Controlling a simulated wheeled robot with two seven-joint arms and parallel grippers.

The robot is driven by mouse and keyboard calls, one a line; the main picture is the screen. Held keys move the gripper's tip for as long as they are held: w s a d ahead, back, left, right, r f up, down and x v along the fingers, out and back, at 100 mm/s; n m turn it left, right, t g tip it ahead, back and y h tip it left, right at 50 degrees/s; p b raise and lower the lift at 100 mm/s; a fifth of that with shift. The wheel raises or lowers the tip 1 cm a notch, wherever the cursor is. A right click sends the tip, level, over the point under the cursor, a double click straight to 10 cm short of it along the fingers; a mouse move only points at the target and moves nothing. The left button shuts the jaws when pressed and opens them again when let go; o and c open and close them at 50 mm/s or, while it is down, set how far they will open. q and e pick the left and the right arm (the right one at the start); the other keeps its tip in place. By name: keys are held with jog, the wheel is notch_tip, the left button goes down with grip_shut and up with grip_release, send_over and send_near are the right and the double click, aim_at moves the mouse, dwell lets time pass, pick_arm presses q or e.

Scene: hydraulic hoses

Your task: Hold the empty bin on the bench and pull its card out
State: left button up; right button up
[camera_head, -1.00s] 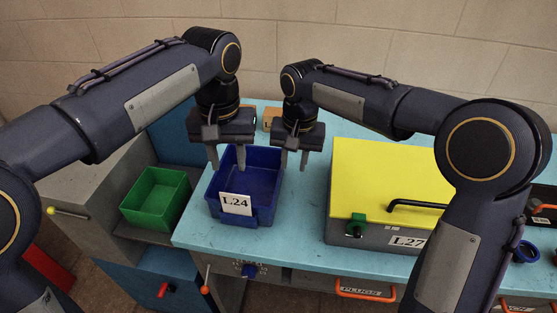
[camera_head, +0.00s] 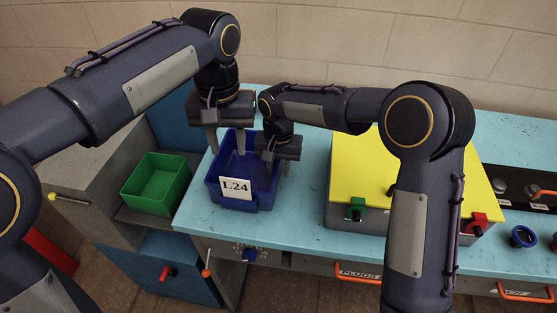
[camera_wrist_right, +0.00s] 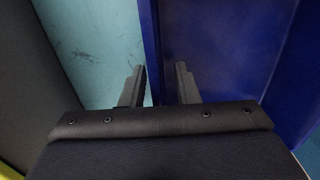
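The empty blue bin (camera_head: 247,203) stands upright on the bench. Its white card (camera_head: 235,188), marked L.24, is on its front face. My left gripper (camera_head: 226,150) is open and empty at the bin's back left; one finger appears outside the left wall and the other over the inside. My right gripper (camera_head: 272,168) is at the bin's right side. In the right wrist view this gripper (camera_wrist_right: 162,68) is open, with the bin's blue wall (camera_wrist_right: 152,40) between its fingers; contact cannot be told. My right gripper hides part of the bin's right rim.
A green bin (camera_head: 158,186) sits on a lower shelf to the left. A grey case with a yellow lid (camera_head: 350,165) stands right of the blue bin, partly behind my right arm. The turquoise bench top (camera_head: 300,222) is clear in front of the bin.

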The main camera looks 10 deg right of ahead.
grip_shut()
dwell(0.3)
